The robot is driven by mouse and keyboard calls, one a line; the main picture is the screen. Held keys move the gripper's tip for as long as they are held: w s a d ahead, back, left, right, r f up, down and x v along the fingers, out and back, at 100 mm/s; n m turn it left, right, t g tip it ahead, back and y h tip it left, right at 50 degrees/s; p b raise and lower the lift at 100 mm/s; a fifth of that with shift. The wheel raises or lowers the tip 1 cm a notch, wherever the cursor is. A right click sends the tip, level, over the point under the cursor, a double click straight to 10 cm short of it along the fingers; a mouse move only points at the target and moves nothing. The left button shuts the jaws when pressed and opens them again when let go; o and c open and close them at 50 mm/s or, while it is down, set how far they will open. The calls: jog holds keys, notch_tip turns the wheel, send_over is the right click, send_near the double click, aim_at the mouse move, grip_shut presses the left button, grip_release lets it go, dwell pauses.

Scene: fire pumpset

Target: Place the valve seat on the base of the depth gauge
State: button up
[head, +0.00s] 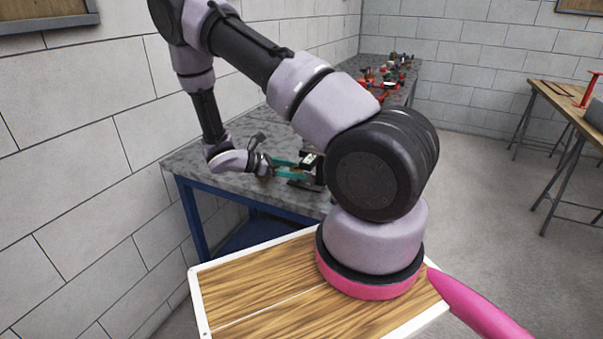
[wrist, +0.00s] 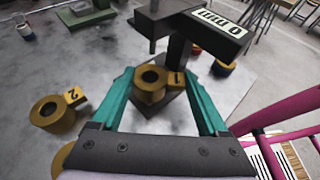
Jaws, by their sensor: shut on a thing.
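My gripper (wrist: 160,76) has teal fingers shut on a brass, ring-shaped valve seat (wrist: 150,80) with a tag marked 1. The depth gauge (wrist: 205,32) is a dark stand with a light display, just beyond the fingers. Its dark flat base (wrist: 172,112) shows below the held seat. The seat appears over the base; I cannot tell whether it touches it. In the head view my gripper (head: 290,166) is at the gauge (head: 311,163) on the grey table; the seat is not clear there.
Another brass seat (wrist: 52,113), tagged 2, stands on the table (wrist: 75,70) to the left. Part of a further brass piece (wrist: 62,158) shows at the lower left. Red items (head: 385,80) stand farther along the table.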

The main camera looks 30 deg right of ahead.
aim_at(296, 171)
jog(key=d, duration=0.3)
jog(key=shift+s+d, duration=0.15)
jog(key=shift+s, duration=0.1)
jog(key=shift+a+f, duration=0.2)
jog(key=shift+f, duration=0.55)
jog(key=shift+f, duration=0.1)
jog(key=o, duration=1.6)
jog(key=shift+w, duration=0.1)
